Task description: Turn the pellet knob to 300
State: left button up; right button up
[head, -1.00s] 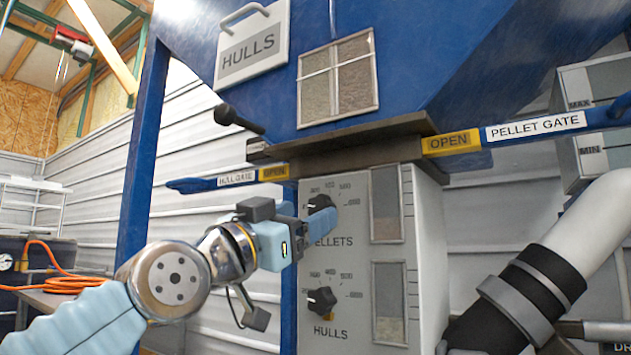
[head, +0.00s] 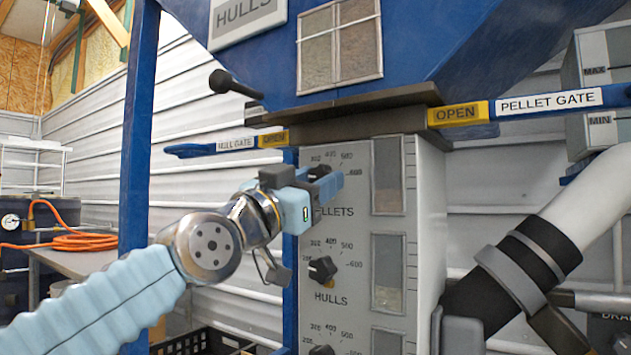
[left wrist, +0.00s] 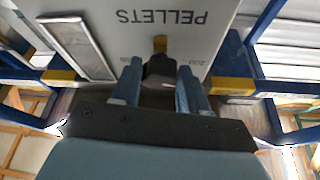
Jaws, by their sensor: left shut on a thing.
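The pellet knob (left wrist: 160,68) is black with a yellow mark (left wrist: 160,44) on the side toward the upside-down PELLETS label (left wrist: 151,17). My left gripper (left wrist: 160,88) has one finger on each side of the knob and is shut on it. In the head view my left gripper (head: 322,186) covers most of the pellet knob (head: 319,171) and part of its label. Dial numbers (head: 333,156) from 300 to 600 show around it. The knob's exact setting cannot be read. My right gripper is not in view.
The black hulls knob (head: 322,269) sits below on the same grey panel (head: 425,225), with another knob (head: 321,350) under it. The blue hull gate lever (head: 195,150) and pellet gate lever (head: 480,112) jut out above. A blue post (head: 137,130) stands left.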

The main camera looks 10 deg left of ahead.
pick_arm(q)
jog(key=shift+c, duration=0.9)
jog(key=m+g+h+b, duration=0.1)
jog(key=m, duration=0.1)
jog(key=m+g+b, duration=0.1)
jog(key=m+b, duration=0.1)
jog(key=m, duration=0.1)
jog(key=m+g+h+b, duration=0.1)
jog(key=m+b, duration=0.1)
jog(key=m, duration=0.1)
jog(key=shift+a+r+h, duration=0.1)
jog(key=shift+a+h, duration=0.05)
jog(key=shift+h, duration=0.15)
jog(key=shift+m+g+h, duration=0.3)
jog(key=shift+m+g, duration=0.2)
jog(key=shift+m, duration=0.8)
jog(key=o, duration=1.1)
jog(key=shift+c, duration=0.2)
